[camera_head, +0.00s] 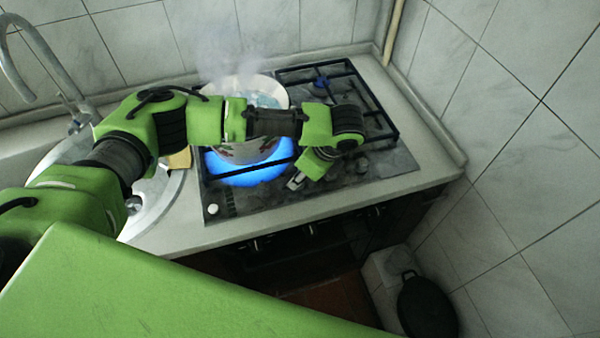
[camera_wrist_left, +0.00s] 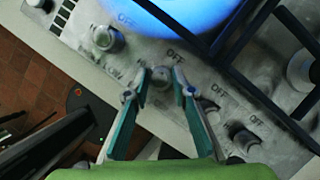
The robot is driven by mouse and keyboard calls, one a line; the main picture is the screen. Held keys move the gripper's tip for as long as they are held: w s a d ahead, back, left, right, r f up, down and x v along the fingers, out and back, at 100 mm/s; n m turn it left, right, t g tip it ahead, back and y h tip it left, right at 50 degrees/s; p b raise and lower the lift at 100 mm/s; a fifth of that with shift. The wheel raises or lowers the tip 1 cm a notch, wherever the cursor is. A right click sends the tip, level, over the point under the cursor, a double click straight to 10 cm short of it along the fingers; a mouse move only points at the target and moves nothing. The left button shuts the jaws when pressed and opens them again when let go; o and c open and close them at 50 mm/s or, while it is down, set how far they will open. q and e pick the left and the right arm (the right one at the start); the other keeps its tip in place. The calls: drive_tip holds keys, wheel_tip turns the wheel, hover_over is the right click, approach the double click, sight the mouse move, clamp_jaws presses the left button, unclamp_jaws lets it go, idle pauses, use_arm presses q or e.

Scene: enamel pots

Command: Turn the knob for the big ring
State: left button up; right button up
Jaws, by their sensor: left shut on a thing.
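My left gripper (camera_head: 296,181) reaches down to the front edge of the stove top from above. In the left wrist view its fingertips (camera_wrist_left: 161,78) are closed around a grey stove knob (camera_wrist_left: 161,74), one finger on each side. Large blue flames (camera_head: 250,172) burn on the ring under a white pot (camera_head: 262,150); the blue glow (camera_wrist_left: 185,14) also shows in the left wrist view. Other knobs stand along the panel, one on the left (camera_wrist_left: 107,38) and one on the right (camera_wrist_left: 245,139). My right gripper is out of view.
Black pan grates (camera_head: 372,95) cover the burners behind the knobs. Steam (camera_head: 232,58) rises from the pot. A sink (camera_head: 160,195) lies left of the stove, and a tiled wall (camera_head: 530,130) stands on the right. A dark pan (camera_head: 428,305) is low at the right.

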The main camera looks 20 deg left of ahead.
use_arm(q)
drive_tip(key=m+p, duration=0.2)
drive_tip(key=m+t+p, duration=0.1)
drive_tip(key=shift+s+r+h, duration=0.15)
drive_tip(key=shift+r+h, duration=0.1)
drive_tip(key=shift+h, duration=0.05)
drive_tip(key=shift+a+m+t+p, duration=0.1)
drive_tip(key=shift+m+t+p, duration=0.2)
drive_tip(key=shift+m+p, duration=0.7)
drive_tip(key=m+h+p, duration=0.1)
drive_tip(key=m+p, duration=0.1)
drive_tip(key=m, duration=0.1)
drive_tip(key=m+t+h+p, duration=0.1)
drive_tip(key=m+p, duration=0.1)
drive_tip(key=m, duration=0.1)
drive_tip(key=shift+s+a+p, duration=0.15)
drive_tip(key=shift+a+p, duration=0.05)
drive_tip(key=shift+p, duration=0.15)
drive_tip(key=m+h+p, duration=0.1)
drive_tip(key=m, duration=0.1)
drive_tip(key=shift+f+m+t, duration=0.15)
drive_tip(key=shift+m+t, duration=0.25)
drive_tip(key=shift+a+f+m+h+p, duration=0.1)
drive_tip(key=shift+m+h+p, duration=0.55)
drive_tip(key=shift+m, duration=0.85)
drive_tip(key=shift+h, duration=0.25)
